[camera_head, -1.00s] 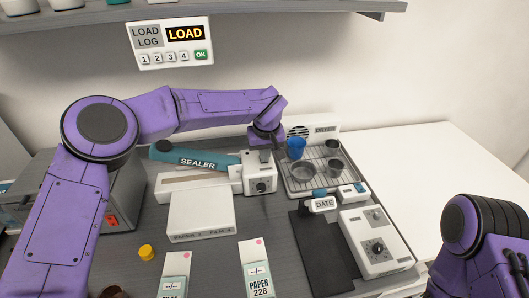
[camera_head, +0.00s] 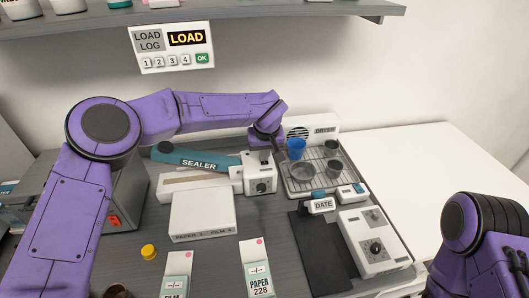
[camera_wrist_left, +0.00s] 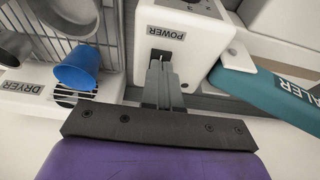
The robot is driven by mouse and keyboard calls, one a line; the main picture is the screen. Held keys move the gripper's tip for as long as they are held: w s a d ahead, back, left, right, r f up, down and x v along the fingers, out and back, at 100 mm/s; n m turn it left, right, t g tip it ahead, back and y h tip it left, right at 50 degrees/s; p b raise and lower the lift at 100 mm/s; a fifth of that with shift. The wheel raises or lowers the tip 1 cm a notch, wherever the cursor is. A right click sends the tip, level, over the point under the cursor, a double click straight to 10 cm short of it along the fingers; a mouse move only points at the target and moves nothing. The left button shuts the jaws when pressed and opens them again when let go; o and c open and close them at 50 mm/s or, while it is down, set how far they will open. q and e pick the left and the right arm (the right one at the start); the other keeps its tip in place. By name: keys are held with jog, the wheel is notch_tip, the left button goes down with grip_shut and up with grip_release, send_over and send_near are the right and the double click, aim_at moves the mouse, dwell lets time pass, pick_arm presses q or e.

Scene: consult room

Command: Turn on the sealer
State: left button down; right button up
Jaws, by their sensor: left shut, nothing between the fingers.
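The sealer has a teal arm (camera_head: 197,159) marked SEALER and a white control box (camera_head: 260,175) with a dial on its front. In the left wrist view, the box top (camera_wrist_left: 180,22) carries a POWER label beside a dark switch slot (camera_wrist_left: 160,56). My left gripper (camera_head: 272,146) is over the back of the box. In the wrist view its shut, empty fingers (camera_wrist_left: 161,68) reach the switch slot; I cannot tell whether they touch the switch. The switch's position is partly hidden by the fingers. My right arm shows at the lower right, its gripper out of view.
Right of the sealer stands the dryer rack (camera_head: 299,187) with a blue cup (camera_head: 296,149) and metal dishes. A white box (camera_head: 202,215) lies in front of the sealer. A white unit with a dial (camera_head: 374,242) stands at right. The white side table (camera_head: 440,165) is clear.

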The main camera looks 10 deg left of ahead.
pick_arm(q)
jog(key=shift+w+a+r+p, duration=0.1)
jog(key=shift+w+r+p, duration=0.05)
jog(key=shift+w+p, duration=0.15)
jog(key=p+v, duration=0.1)
jog(key=p, duration=0.1)
jog(key=p+v, duration=0.4)
jog(key=shift+w+a+r, duration=0.2)
jog(key=shift+w, duration=0.2)
jog(key=shift+s+d+b, duration=0.2)
jog(key=shift+s+b, duration=0.2)
jog(key=shift+b, duration=0.7)
notch_tip(320, 180, up, 7)
jog(key=b, duration=0.2)
send_over(265, 164)
jog(key=s+d, duration=0.1)
jog(key=s, duration=0.2)
jog(key=shift+s+d+r, duration=0.15)
jog(key=shift+s+r, duration=0.15)
jog(key=shift+f, duration=0.1)
